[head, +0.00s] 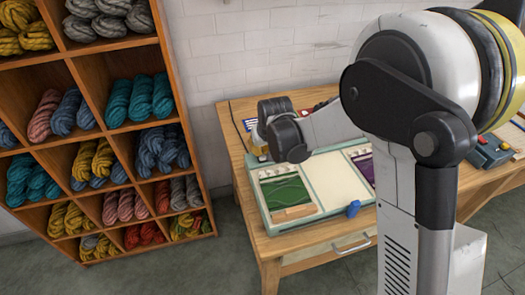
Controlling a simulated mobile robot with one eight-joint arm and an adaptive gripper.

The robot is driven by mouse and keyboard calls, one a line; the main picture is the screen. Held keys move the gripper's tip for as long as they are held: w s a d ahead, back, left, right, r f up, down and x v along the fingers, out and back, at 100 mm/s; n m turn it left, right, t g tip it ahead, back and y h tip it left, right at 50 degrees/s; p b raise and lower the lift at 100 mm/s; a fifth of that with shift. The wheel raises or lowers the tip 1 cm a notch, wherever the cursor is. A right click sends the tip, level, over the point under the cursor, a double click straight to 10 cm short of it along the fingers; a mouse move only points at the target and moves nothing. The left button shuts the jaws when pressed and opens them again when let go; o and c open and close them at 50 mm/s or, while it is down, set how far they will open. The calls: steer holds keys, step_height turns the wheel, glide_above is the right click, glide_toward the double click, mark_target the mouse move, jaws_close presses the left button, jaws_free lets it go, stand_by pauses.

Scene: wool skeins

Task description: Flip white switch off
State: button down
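I cannot pick out a white switch in the head view. A wooden table (262,240) against the wall carries a pale green-rimmed board (272,225) with a green panel (284,191), a plain white panel (333,181) and a partly hidden purple panel. My arm stands in front of the table and reaches left over it. Its dark wrist joints show above the back left of the board. The fingers of my gripper cannot be made out, and my arm hides much of the table's middle and right.
A small blue object (354,208) sits at the board's front edge. A blue and red device (488,150) stands at the table's right. A wooden shelf (165,62) full of wool skeins stands at the left. A drawer (330,252) is under the tabletop. Floor between shelf and table is clear.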

steer(key=shift+r+p, duration=0.4)
steer(key=shift+r, duration=0.15)
step_height(320, 180, up, 4)
steer(key=shift+f+p, duration=0.25)
steer(key=shift+p, duration=0.95)
steer(key=s+d+r+p, duration=0.2)
steer(key=s+r, duration=0.4)
steer(key=s, duration=0.1)
steer(key=shift+r+p, duration=0.25)
steer(key=shift+p, duration=0.15)
steer(key=shift+w, duration=0.1)
steer(key=s+d+r+m+t, duration=0.1)
steer(key=s+d+r, duration=0.7)
steer(key=s+d, duration=0.1)
steer(key=s+d+m, duration=0.1)
steer(key=s+d, duration=0.2)
steer(key=s, duration=0.3)
steer(key=s+d+r+m+t+h+b, duration=0.1)
steer(key=s+d, duration=0.3)
steer(key=s, duration=0.2)
steer(key=shift+s, duration=0.2)
steer(key=shift+a+r, duration=0.1)
